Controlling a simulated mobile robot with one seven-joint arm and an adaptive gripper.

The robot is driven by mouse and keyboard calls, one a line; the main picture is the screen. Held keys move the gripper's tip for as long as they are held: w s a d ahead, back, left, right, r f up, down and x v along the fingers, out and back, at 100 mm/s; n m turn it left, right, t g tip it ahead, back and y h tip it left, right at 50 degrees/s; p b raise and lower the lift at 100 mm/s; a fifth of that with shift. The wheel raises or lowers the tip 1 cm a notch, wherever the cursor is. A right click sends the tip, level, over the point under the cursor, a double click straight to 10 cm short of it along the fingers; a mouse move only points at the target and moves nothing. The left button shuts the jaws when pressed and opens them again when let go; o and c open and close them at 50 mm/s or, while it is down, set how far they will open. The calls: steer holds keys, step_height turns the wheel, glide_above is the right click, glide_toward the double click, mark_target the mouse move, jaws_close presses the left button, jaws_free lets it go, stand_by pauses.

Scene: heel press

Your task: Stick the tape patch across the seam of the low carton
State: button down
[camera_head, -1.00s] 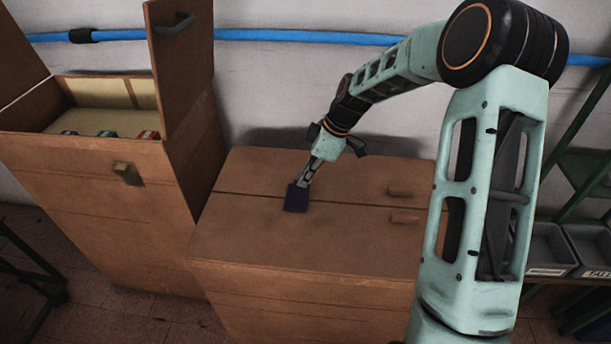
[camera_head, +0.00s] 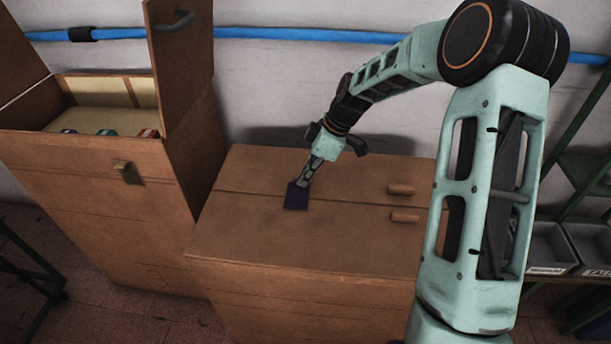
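The low carton (camera_head: 250,235) stands in the middle of the view, with its top flaps shut. Its seam (camera_head: 245,195) runs left to right across the top. The tape patch (camera_head: 296,197) is a small dark purple-blue square over the seam, left of the carton's middle. My gripper (camera_head: 303,183) reaches down from the upper right, and its fingertips meet the patch's upper edge. The fingers look close together, but the small view does not show whether they grip the patch. I cannot tell whether the patch lies fully flat on the carton.
A tall open carton (camera_head: 90,180) with a raised flap (camera_head: 180,60) stands close on the left and holds several small coloured items. Two small tabs (camera_head: 402,190) sit on the low carton's right side. A blue pipe (camera_head: 290,36) runs along the wall. Grey bins (camera_head: 550,250) are at right.

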steer(key=shift+f, duration=0.45)
stand_by(0.8)
steer(key=c, duration=1.5)
jaws_free()
steer(key=shift+c, duration=0.2)
steer(key=shift+r+p, duration=2.05)
steer(key=shift+r, duration=1.55)
steer(key=shift+w, duration=0.1)
